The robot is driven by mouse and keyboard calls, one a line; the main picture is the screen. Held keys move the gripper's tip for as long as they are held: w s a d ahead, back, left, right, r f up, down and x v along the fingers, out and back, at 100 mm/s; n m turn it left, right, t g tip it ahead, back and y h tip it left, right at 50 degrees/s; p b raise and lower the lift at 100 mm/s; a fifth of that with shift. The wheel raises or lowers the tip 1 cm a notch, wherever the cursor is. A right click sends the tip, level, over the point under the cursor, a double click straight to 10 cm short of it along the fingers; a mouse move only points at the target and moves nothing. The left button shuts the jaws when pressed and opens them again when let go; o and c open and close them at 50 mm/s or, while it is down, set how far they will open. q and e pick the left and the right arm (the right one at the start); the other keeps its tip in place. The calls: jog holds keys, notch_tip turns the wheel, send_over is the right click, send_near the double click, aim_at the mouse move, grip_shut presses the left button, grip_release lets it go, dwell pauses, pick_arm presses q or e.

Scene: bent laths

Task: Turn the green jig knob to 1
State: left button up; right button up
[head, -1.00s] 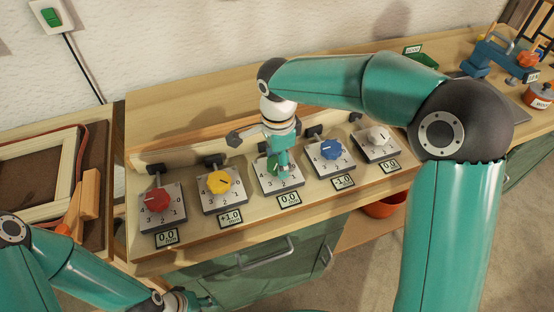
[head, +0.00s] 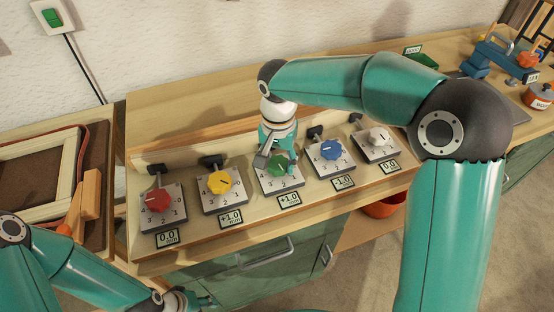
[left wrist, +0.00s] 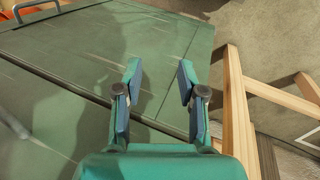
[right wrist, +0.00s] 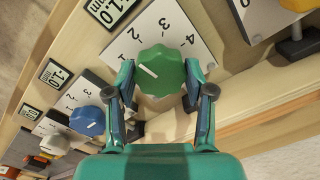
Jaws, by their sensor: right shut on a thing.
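The green knob (head: 277,168) sits on the middle scale plate of the jig board. In the right wrist view the green knob (right wrist: 160,72) has its white mark pointing at the 1. My left gripper (left wrist: 157,85) is open and empty, low in front of the green cabinet.
The red knob (head: 158,200) and yellow knob (head: 219,182) stand left of it, the blue knob (head: 331,149) and white knob (head: 378,138) right. Their displays read 0.0, +1.0, -1.0 and 0.0. A wooden frame (head: 62,165) lies further left.

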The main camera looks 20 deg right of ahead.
aim_at(278, 162)
jog(key=n, duration=0.3)
jog(key=shift+w+r+n, duration=0.1)
jog(key=shift+n, duration=0.3)
jog(key=shift+n+p, duration=0.4)
jog(key=shift+n, duration=1.4)
jog(key=o, duration=1.2)
jog(key=shift+c, duration=0.2)
notch_tip(278, 162, up, 12)
